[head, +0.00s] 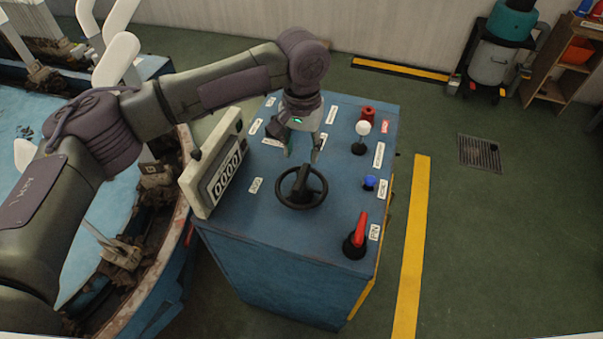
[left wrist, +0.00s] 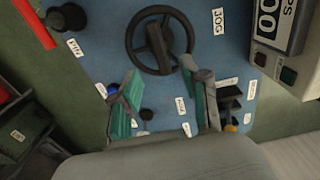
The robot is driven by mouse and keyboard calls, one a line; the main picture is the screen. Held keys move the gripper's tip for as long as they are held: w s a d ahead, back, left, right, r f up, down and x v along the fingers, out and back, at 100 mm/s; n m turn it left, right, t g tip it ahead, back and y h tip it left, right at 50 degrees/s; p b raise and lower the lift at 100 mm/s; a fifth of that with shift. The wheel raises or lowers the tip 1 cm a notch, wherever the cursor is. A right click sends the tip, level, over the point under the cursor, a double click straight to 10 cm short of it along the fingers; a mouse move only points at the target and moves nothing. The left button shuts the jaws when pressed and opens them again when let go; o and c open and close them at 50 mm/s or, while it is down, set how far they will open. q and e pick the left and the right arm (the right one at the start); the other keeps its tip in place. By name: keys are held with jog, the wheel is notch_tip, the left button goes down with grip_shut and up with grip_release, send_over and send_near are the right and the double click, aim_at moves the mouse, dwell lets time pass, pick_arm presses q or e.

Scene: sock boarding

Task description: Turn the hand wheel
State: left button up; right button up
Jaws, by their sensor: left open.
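The black hand wheel (head: 301,191) lies on the top of the blue control cabinet (head: 235,222), near the middle of its front half. It also shows at the top centre of the left wrist view (left wrist: 160,42). My left gripper (head: 303,148) points down over the cabinet, just behind the wheel in the head view. Its two fingers are apart with nothing between them. In the left wrist view my left gripper (left wrist: 163,92) has its fingertips near the wheel's rim; I cannot tell whether they touch it. My right gripper is out of view.
A counter display (head: 224,170) stands left of the wheel. A red lever (head: 357,234), a blue button (head: 370,181), a white-knobbed lever (head: 361,130) and a red knob (head: 368,112) line the right side. Open floor with a yellow stripe (head: 412,250) lies right of the cabinet.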

aim_at(302, 176)
pick_arm(q)
notch_tip(302, 176, down, 9)
jog(key=shift+f+p, duration=0.15)
jog(key=shift+p, duration=0.2)
grip_shut()
